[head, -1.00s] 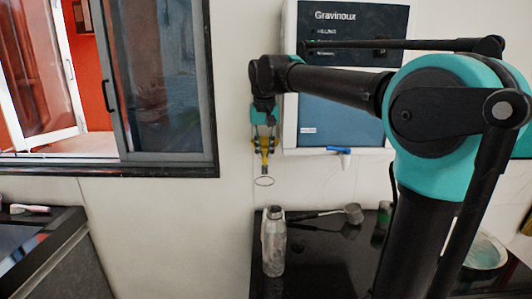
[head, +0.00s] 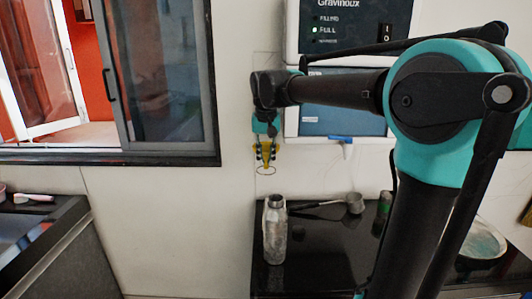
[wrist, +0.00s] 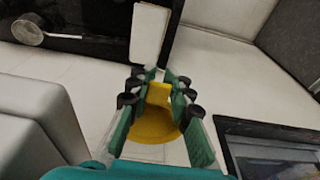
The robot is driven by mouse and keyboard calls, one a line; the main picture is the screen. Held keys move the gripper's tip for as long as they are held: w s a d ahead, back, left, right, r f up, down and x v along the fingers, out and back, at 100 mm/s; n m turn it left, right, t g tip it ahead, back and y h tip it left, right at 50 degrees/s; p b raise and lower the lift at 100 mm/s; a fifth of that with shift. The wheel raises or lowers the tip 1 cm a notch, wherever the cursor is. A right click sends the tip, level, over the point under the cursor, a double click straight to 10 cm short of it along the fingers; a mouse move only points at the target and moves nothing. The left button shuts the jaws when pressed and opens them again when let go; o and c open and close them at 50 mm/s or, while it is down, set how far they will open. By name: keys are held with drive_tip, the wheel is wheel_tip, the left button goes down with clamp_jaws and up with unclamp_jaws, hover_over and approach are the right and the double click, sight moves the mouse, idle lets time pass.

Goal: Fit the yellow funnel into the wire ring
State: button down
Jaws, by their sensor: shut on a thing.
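The yellow funnel (head: 266,156) is held in my gripper (head: 266,148), which is shut on it in front of the pale wall. In the head view the funnel's narrow end points down. The thin wire ring (head: 266,171) is just below it, and the funnel's lower end appears to reach the ring's upper edge. I cannot tell whether the tip is inside the ring. In the wrist view the funnel (wrist: 155,130) shows between the green fingers of the gripper (wrist: 158,78). The ring cannot be made out there.
A grey metal bottle (head: 275,230) stands on the black counter (head: 320,262) below the ring. A long-handled ladle (head: 354,203) and a green container (head: 385,203) are behind it. A wall dispenser (head: 340,110) with a blue tap is right of the gripper; a window is left.

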drive_tip(key=shift+f, duration=2.45)
drive_tip(key=c, duration=1.3)
unclamp_jaws()
wheel_tip(320, 180, up, 12)
drive_tip(key=s, duration=0.2)
drive_tip(key=shift+f, duration=0.15)
